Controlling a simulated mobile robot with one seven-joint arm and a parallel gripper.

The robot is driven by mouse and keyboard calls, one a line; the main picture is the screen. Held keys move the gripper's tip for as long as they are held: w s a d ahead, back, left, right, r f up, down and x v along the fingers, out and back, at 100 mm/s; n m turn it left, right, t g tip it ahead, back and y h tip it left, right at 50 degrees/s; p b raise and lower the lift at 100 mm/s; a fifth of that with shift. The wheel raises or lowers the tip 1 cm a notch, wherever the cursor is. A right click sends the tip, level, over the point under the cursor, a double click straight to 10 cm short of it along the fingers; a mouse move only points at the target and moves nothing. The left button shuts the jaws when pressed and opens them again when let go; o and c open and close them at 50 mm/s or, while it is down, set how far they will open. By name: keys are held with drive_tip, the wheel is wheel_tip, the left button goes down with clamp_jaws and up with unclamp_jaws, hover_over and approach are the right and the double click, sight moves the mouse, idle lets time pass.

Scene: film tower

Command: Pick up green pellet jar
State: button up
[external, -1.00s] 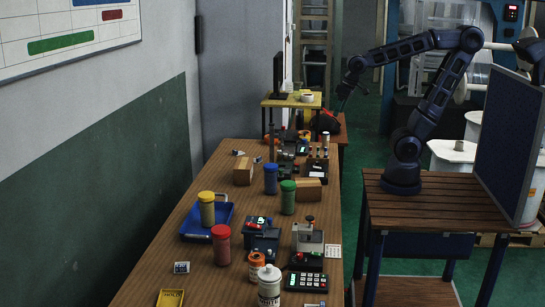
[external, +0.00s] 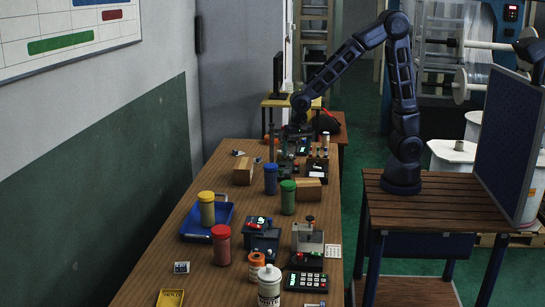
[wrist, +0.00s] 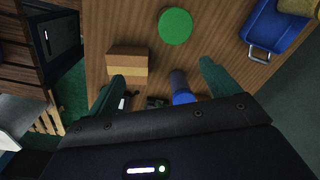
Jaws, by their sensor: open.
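The green pellet jar (external: 288,199) stands upright on the long wooden table, with a green lid. In the wrist view its round green lid (wrist: 175,26) shows from above, ahead of my fingertips. My gripper (wrist: 163,82) is open, its two green fingers apart, with nothing held. In the external view my gripper (external: 297,132) hangs over the far part of the table, beyond the green jar and apart from it. The blue jar (external: 271,179) stands just left of the green one. In the wrist view the blue jar (wrist: 180,88) shows between my fingers, partly hidden by my gripper body.
Cardboard boxes (external: 308,189) (external: 243,171) stand near the jars. A blue tray (external: 190,229) holds the yellow-lidded jar (external: 207,208). The red-lidded jar (external: 221,245) and small devices (external: 262,236) crowd the nearer table. Bare wood lies around the green jar's left front.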

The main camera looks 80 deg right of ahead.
sight(288, 190)
drive_tip(key=w+a+f, duration=0.1)
drive_tip(key=f, duration=0.1)
drive_tip(key=w+a+f+m, duration=0.1)
drive_tip(key=f, duration=0.2)
drive_tip(key=w+a+f+m, duration=0.1)
drive_tip(key=f, duration=0.1)
drive_tip(key=shift+a+f+g, duration=0.2)
drive_tip(key=shift+a+g, duration=0.1)
drive_tip(key=shift+g, duration=0.1)
drive_tip(key=shift+f+m, duration=0.3)
drive_tip(key=shift+f, duration=0.05)
drive_tip(key=shift+a+f, duration=0.1)
drive_tip(key=shift+f, duration=5.05)
drive_tip(key=c, duration=1.3)
drive_tip(key=shift+r, duration=0.1)
